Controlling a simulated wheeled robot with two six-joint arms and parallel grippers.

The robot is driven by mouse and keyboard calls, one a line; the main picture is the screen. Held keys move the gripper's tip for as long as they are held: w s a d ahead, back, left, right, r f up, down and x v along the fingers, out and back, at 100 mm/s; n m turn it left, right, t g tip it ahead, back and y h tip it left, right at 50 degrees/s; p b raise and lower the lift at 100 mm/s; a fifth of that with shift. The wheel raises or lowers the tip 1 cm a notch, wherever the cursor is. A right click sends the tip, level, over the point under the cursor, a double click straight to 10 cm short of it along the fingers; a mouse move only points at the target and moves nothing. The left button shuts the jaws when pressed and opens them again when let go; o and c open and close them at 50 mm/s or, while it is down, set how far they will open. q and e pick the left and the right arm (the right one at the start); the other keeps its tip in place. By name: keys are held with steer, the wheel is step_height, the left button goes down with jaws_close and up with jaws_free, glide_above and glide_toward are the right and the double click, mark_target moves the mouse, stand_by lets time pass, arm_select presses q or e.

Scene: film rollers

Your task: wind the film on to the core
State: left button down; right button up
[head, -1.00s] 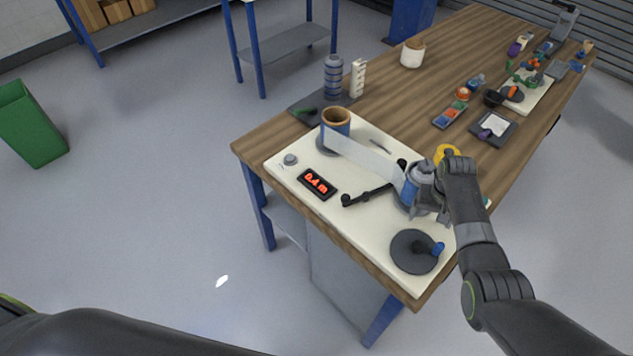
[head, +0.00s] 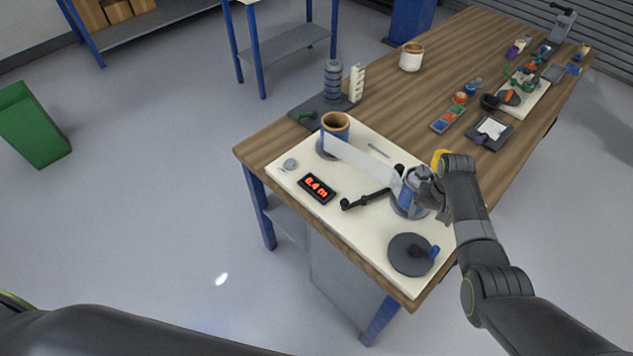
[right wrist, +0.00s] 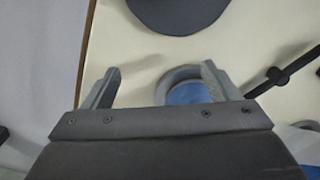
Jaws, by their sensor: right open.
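A cream board (head: 345,232) on the wooden bench holds the winding parts. A blue supply roll with a brown core (head: 336,125) stands at its far end. A pale film strip (head: 362,162) runs from it to the blue take-up core (head: 407,194), partly hidden by my right gripper (head: 428,192). In the right wrist view the open gripper (right wrist: 161,70) has its right finger overlapping the blue core (right wrist: 188,93); contact is unclear. A dark crank disc (head: 411,254) with a blue knob (head: 433,252) lies at the near end. My left gripper is out of view.
A black lever (head: 366,199) lies beside the core. A display (head: 317,188) with red digits and a small grey knob (head: 290,164) sit on the board. A yellow object (head: 439,157) is partly behind my right arm. A white pot (head: 411,57) stands farther back.

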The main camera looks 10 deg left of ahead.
step_height(320, 180, up, 4)
steer(key=p, duration=0.3)
steer(key=shift+f, duration=0.1)
stand_by(0.5)
